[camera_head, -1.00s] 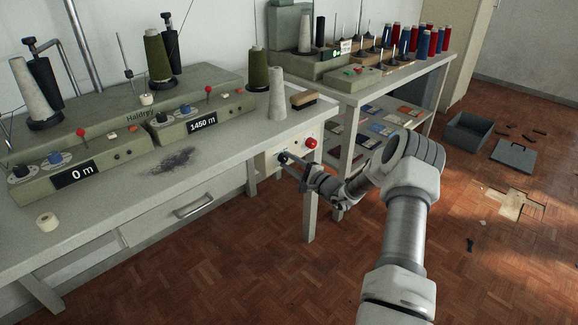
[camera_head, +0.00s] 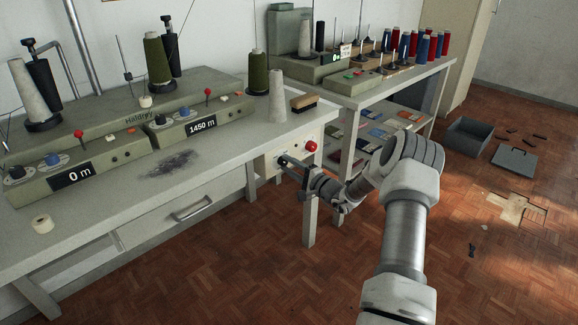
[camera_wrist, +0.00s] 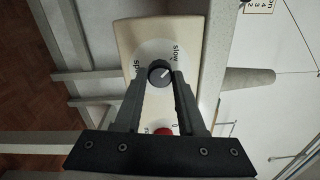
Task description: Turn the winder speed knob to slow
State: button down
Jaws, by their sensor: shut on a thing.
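The winder speed knob (camera_wrist: 159,71) is a small dark round knob with a pale pointer line, on a cream control box (camera_head: 271,165) under the table's right end. In the wrist view the "slow" lettering is at the knob's upper right, and a partly hidden word starting "sp" is at its left. The pointer line slants to the upper right, towards the "slow" side. My gripper (camera_wrist: 160,80) has one finger on each side of the knob and is shut on it. In the head view my gripper (camera_head: 288,162) reaches the box from the right and mostly hides the knob.
A red button (camera_head: 311,146) sits on the same box, close to my gripper; it also shows in the wrist view (camera_wrist: 162,131). A table leg (camera_head: 310,215) stands just below. Winders with meter displays, thread cones and a wooden brush (camera_head: 304,101) stand on the worktable (camera_head: 120,195).

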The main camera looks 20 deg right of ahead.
jog(key=c, duration=0.5)
grip_release()
jog(key=shift+s, duration=0.1)
jog(key=p+v, duration=0.4)
jog(key=v, duration=1.3)
jog(key=shift+r, duration=0.1)
